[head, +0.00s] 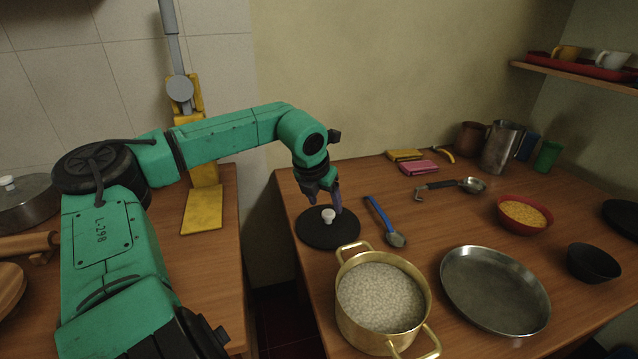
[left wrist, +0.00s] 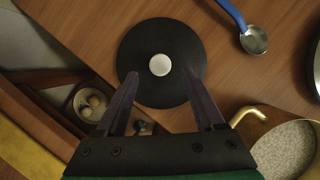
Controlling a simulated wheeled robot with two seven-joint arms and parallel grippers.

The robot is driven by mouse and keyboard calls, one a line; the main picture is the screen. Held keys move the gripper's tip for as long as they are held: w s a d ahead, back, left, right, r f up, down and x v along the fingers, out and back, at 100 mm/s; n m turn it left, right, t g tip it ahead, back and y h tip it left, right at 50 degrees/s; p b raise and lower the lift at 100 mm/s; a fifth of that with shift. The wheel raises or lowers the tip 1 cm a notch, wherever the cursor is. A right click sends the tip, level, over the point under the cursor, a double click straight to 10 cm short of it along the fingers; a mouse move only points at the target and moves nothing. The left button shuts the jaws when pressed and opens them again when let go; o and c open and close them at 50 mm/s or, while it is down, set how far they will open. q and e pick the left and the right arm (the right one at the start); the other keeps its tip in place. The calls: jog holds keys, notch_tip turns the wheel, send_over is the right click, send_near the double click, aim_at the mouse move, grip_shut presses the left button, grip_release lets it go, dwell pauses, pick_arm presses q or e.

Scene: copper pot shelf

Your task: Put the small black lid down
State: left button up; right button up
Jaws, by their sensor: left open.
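The small black lid (head: 326,233) lies flat on the right wooden table near its left edge, behind the brass pot. Its pale round knob (head: 328,215) points up. In the left wrist view the lid (left wrist: 148,45) shows whole, apart from the part near my fingertip, with the knob (left wrist: 160,65) in the middle. My left gripper (head: 331,207) is open, just above the lid. In the left wrist view its two fingers (left wrist: 162,88) stand apart and empty, with the knob ahead between their tips. My right gripper is not in view.
A brass pot (head: 350,320) with pale grainy contents stands close in front of the lid. A blue-handled ladle (head: 378,215) lies to its right. A steel pan (head: 455,285) and a red bowl (head: 507,224) are further right. A gap separates the two tables.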

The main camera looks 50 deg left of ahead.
pick_arm(q)
jog(key=a+v, duration=0.1)
jog(key=v, duration=0.6)
jog(key=shift+d+r+b, duration=0.35)
jog(key=shift+d, duration=0.2)
jog(key=shift+s, duration=0.15)
